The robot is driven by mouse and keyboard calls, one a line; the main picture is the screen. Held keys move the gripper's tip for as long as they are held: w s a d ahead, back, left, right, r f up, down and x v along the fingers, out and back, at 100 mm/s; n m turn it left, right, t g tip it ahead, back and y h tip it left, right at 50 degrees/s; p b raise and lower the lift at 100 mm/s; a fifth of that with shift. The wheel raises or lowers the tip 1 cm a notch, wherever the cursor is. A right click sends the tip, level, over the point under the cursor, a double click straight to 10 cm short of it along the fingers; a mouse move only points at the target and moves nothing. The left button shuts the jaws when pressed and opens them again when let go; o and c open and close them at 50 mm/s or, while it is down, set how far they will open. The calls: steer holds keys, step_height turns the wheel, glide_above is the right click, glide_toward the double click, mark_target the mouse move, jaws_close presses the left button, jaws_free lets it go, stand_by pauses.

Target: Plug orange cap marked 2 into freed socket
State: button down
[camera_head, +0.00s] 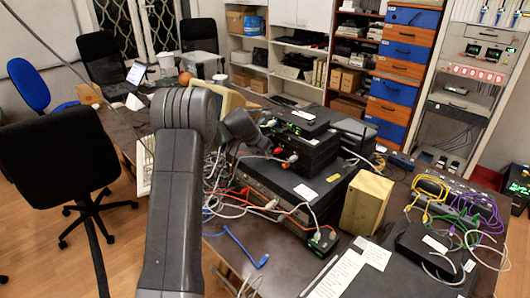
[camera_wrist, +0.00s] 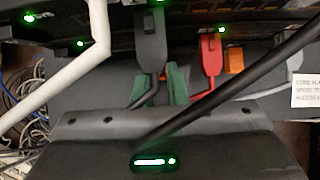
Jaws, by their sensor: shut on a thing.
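My gripper (camera_wrist: 158,90) shows in the wrist view with two dark green fingers. It appears shut on a black plug (camera_wrist: 150,45), whose cable bends down at the left finger. The plug's top end is at the front of a dark device (camera_wrist: 185,18) with green lights; I cannot tell whether it is seated. No mark 2 is readable, and the freed socket cannot be made out. In the head view my gripper is small, close to the stacked devices (camera_head: 305,150).
Loose cables crowd the table around the stack. A beige box (camera_head: 367,202) and a black device (camera_head: 432,250) stand to the right.

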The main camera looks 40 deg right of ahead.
steer(key=shift+d, duration=0.15)
steer(key=c, duration=1.4)
jaws_free()
steer(key=shift+o, duration=0.2)
steer(key=b+v, duration=0.1)
steer(key=v, duration=1.2)
steer(key=shift+a+r, duration=0.25)
steer(key=shift+r, duration=0.05)
steer(key=shift+s+d+f, duration=0.1)
steer(key=p+x, duration=0.1)
steer(key=x, duration=1.2)
steer(key=shift+d+f, duration=0.15)
steer(key=shift+f, duration=0.2)
